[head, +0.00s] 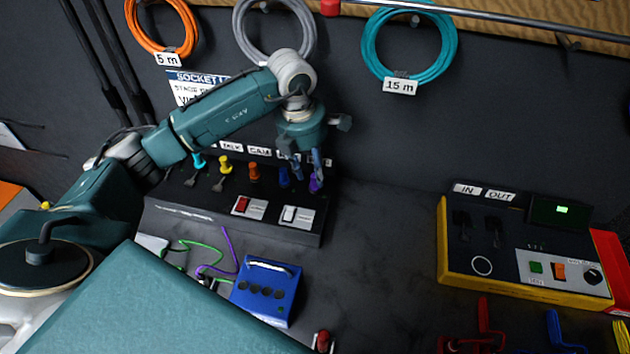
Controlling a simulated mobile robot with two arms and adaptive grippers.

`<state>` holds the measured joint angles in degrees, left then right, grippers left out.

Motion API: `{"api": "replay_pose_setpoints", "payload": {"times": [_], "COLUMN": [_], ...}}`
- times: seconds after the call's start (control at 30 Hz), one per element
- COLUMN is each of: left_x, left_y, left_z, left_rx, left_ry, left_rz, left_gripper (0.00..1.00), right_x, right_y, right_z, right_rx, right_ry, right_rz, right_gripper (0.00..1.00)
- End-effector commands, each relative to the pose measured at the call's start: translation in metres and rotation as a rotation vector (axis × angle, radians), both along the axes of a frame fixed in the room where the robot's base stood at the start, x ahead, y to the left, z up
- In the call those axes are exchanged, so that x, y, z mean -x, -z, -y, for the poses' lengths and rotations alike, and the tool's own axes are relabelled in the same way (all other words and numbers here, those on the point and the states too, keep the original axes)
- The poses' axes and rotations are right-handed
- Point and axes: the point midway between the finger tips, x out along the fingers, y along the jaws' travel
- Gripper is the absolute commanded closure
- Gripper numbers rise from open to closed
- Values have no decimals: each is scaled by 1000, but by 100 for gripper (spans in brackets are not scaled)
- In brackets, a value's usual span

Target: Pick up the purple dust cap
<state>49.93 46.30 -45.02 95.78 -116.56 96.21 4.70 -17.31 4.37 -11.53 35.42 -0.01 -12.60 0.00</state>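The purple dust cap (316,184) is at the right end of a row of coloured caps on the dark socket panel at the back wall. My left gripper (307,168) points down from above at this end of the row. Its fingers overlap the purple cap and partly hide it. I cannot tell whether the fingers touch the cap or have closed on it. My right gripper is not in view.
Cyan, yellow, orange and blue caps (284,177) stand left of the purple one. The panel (271,229) has red and white switches. A blue box (266,287) with cables stands in front. A yellow-edged unit (522,262) stands right; the bench between is clear.

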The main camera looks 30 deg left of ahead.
Motion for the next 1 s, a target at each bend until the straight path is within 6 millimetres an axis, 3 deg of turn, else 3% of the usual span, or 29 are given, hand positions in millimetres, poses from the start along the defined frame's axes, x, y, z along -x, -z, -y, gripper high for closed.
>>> {"api": "replay_pose_setpoints", "payload": {"times": [0.03,0.2,0.47,0.5,0.67,1.0], "left_x": [-1,-5,-6,-6,-6,-6], "left_y": [4,27,33,33,32,32], "left_z": [3,4,4,4,4,4], "left_rx": [2,0,-1,-1,0,0], "left_ry": [0,0,0,0,0,0], "left_rz": [-6,-4,0,0,0,0], "left_gripper": [62,62,62,64,96,100], "right_x": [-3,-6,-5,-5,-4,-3], "right_y": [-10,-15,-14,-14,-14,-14], "right_z": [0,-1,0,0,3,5], "right_rx": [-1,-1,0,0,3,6], "right_ry": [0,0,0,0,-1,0], "right_rz": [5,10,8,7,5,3], "right_gripper": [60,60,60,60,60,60]}}
